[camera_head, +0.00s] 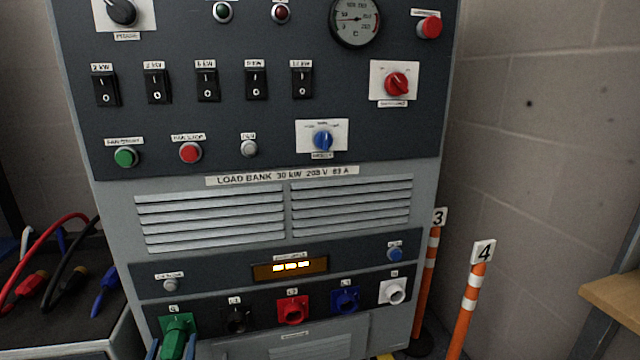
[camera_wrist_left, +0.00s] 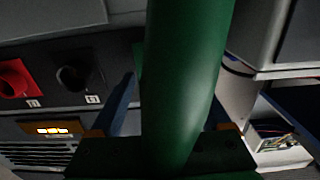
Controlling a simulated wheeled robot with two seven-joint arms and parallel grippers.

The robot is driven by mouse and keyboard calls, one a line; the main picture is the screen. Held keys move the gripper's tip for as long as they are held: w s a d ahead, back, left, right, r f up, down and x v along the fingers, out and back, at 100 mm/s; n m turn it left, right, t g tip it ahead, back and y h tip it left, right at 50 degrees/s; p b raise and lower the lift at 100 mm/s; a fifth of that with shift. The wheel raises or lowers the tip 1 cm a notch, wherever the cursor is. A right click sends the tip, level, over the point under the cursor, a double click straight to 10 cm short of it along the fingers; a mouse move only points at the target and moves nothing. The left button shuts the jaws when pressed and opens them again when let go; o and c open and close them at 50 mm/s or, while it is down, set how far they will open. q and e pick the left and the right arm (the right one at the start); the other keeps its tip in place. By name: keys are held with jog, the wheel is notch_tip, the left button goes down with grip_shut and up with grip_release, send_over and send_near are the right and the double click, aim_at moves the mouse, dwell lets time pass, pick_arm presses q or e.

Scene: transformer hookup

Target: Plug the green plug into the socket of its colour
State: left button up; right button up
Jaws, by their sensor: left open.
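The green plug (camera_head: 174,343) is at the green socket (camera_head: 178,321), at the left end of the socket row low on the load bank. In the left wrist view the plug (camera_wrist_left: 185,80) is a large green cylinder running down to a dark green part at the bottom. It looks lined up with the socket and in it or against it; how deep it sits is hidden. My left gripper (camera_head: 172,352) is open, with a blue finger on either side of the plug. The fingers (camera_wrist_left: 167,118) also show around it in the left wrist view. My right gripper is not in view.
Black (camera_head: 237,319), red (camera_head: 292,311), blue (camera_head: 345,300) and white (camera_head: 394,291) sockets lie to the right. Red, black and blue plugs with cables lie on a dark-topped bench (camera_head: 60,325) at left. Orange-and-white posts (camera_head: 468,300) stand right of the cabinet.

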pick_arm(q)
grip_shut()
jog(key=shift+r+m+p, duration=0.1)
jog(key=shift+m+p, duration=0.2)
jog(key=shift+m, duration=0.8)
jog(key=m, duration=0.3)
jog(key=shift+m, duration=1.1)
jog(key=m, duration=0.3)
jog(key=shift+f, duration=0.2)
jog(key=m, duration=0.2)
jog(key=shift+r+m+b, duration=0.1)
jog(key=shift+m+b, duration=0.2)
jog(key=shift+m, duration=0.1)
jog(key=shift+o, duration=0.6)
grip_release()
